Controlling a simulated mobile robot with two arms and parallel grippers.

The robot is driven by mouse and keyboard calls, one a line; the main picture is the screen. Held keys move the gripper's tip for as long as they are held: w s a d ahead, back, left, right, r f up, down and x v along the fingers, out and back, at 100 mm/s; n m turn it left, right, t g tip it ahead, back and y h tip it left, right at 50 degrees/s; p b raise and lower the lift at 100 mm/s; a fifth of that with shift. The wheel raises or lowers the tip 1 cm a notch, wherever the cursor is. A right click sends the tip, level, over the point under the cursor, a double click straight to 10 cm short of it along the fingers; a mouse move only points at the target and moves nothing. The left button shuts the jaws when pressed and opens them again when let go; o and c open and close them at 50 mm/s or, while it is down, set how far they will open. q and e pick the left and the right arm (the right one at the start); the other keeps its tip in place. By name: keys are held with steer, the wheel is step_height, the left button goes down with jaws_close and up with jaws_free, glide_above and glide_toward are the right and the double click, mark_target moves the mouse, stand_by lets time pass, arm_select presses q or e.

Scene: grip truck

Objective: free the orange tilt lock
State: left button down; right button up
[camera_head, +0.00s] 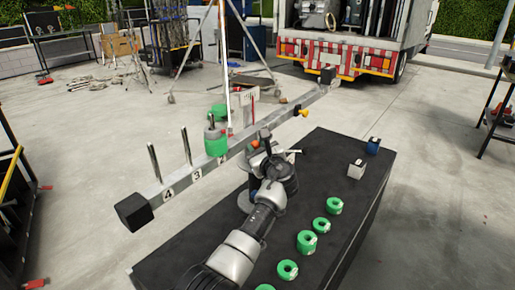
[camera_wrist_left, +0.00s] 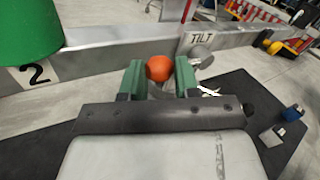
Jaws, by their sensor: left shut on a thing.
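The orange tilt lock, a round knob (camera_head: 255,144), sits at the middle of the long grey beam; it also shows in the left wrist view (camera_wrist_left: 159,68). My left gripper (camera_head: 262,148) is at the knob. In the left wrist view its green fingers (camera_wrist_left: 160,80) are shut on the knob, one on each side. A "TILT" label (camera_wrist_left: 202,38) is on the grey housing just beyond the knob. The stem behind the knob is mostly hidden by the gripper. My right gripper is not in view.
The beam (camera_head: 190,176) slopes up to the right, with upright pegs, a green weight (camera_head: 216,143) and a yellow knob (camera_head: 303,112). The black table (camera_head: 345,205) below carries several green rings, a white block (camera_head: 356,169) and a blue block (camera_head: 373,146). A truck (camera_head: 340,50) stands behind.

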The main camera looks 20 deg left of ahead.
arm_select(q)
steer(key=shift+a, duration=0.15)
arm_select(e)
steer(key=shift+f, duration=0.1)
